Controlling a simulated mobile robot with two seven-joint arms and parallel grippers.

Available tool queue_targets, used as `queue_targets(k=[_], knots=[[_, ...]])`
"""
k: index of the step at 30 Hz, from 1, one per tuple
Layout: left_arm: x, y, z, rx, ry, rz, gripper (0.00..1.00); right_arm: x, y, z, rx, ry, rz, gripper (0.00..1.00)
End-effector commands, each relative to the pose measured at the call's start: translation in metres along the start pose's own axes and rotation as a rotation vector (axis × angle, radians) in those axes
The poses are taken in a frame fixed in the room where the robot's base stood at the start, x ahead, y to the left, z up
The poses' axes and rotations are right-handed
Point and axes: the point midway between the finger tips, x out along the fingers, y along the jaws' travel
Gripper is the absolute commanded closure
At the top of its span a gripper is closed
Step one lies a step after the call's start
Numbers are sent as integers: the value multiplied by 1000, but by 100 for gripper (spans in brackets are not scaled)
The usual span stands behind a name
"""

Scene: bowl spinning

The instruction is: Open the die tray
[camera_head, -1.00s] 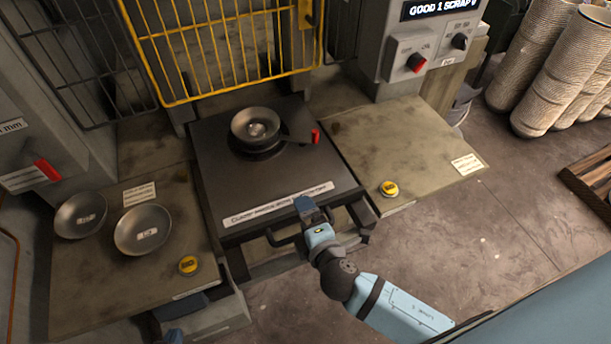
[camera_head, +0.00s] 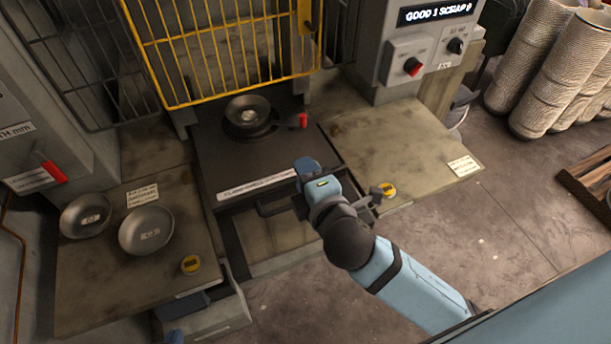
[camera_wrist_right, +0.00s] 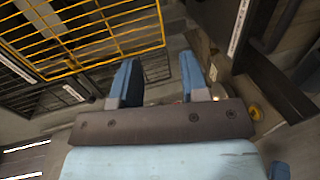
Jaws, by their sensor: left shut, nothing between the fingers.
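The dark die tray (camera_head: 220,160) is in the middle of the head view, with a white label (camera_head: 255,186) along its front. A grey bowl (camera_head: 247,106) sits on the round die on the tray. The tray's dark front handle (camera_head: 272,211) shows partly behind my right gripper (camera_head: 306,170). My right gripper is at the tray's front edge; whether it touches is unclear. In the right wrist view its two blue fingers (camera_wrist_right: 160,82) are apart with nothing visible between them. The tray edge (camera_wrist_right: 240,28) is to their right.
A yellow cage guard (camera_head: 225,50) stands behind the tray. Two grey bowls (camera_head: 147,230) lie on the left table (camera_head: 95,290). The right table (camera_head: 400,140) holds a yellow button (camera_head: 387,190). A control box (camera_head: 415,60) stands at the back right.

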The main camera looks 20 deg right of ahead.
Motion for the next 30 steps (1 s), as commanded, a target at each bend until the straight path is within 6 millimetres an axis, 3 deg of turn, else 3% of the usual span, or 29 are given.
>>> queue_targets(k=[5, 10, 16, 19, 23, 30], knots=[[14, -1, 14, 1, 8, 0, 100, 1, -32, -14, -4, 17, -10, 59], [38, 0, 46, 0, 8, 4, 100, -7, -102, -33, -8, 30, -21, 59], [56, 4, 72, 0, 3, 14, 100, -21, -168, -30, -7, 13, -12, 59], [59, 5, 75, 0, 4, 18, 100, -25, -182, -26, -3, 6, -5, 59], [58, 5, 72, 1, 7, 18, 100, -22, -185, -24, 2, 2, -1, 59], [53, 3, 64, 3, 15, 15, 100, 18, -183, -24, -1, 1, 0, 59]])
